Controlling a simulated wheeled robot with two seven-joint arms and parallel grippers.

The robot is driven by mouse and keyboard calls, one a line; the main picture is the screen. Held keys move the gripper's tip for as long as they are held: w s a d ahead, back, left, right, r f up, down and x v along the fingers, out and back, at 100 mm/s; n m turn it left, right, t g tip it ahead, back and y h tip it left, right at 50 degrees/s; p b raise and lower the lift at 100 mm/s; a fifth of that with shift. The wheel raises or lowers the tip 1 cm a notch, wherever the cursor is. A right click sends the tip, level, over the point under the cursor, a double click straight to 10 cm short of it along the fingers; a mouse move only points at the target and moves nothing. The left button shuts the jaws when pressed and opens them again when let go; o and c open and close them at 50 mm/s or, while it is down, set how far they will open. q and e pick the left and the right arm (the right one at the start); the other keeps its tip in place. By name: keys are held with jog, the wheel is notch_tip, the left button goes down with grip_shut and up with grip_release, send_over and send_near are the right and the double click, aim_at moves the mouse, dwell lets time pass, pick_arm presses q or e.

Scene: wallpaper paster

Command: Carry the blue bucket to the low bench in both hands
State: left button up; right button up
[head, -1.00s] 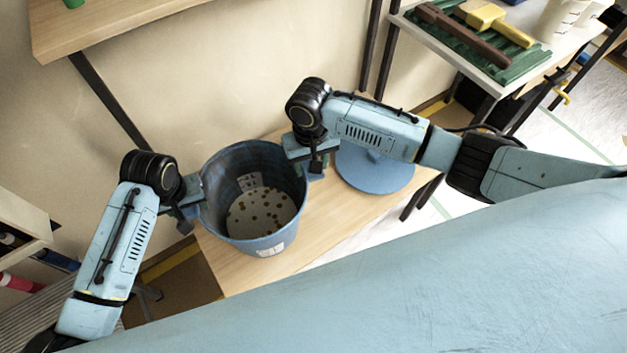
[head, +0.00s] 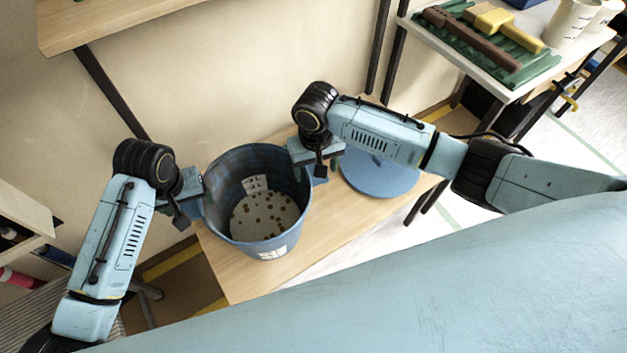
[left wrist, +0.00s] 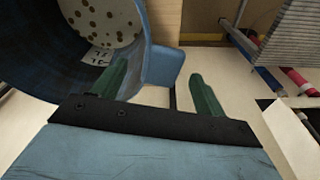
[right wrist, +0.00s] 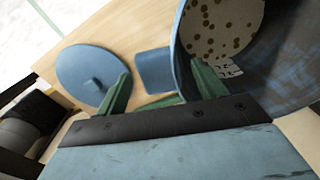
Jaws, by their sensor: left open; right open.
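The blue bucket (head: 226,222) stands upright on the low wooden bench (head: 335,225), its inside showing a pale bottom with brown spots. Small blue side lugs stick out at its left and right. My left gripper (head: 190,200) is open beside the left rim; in the left wrist view the lug (left wrist: 163,66) appears between and beyond its green fingers (left wrist: 158,82). My right gripper (head: 320,165) is open by the right rim; in the right wrist view the other lug (right wrist: 153,70) shows between its fingers (right wrist: 160,85). Neither gripper holds anything.
A round blue lid (head: 380,178) with a knob lies on the bench, right of the bucket. A shelf (head: 130,18) overhangs at upper left. A side table (head: 480,72) at upper right carries a green tray with tools. Bare bench top shows in front of the lid.

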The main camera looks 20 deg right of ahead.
jog(key=shift+r, duration=0.1)
pick_arm(q)
notch_tip(320, 180, up, 8)
jog(key=s, duration=0.1)
jog(key=shift+r, duration=0.15)
pick_arm(e)
notch_tip(320, 180, up, 12)
pick_arm(q)
jog(key=shift+s, duration=0.15)
dwell(0.4)
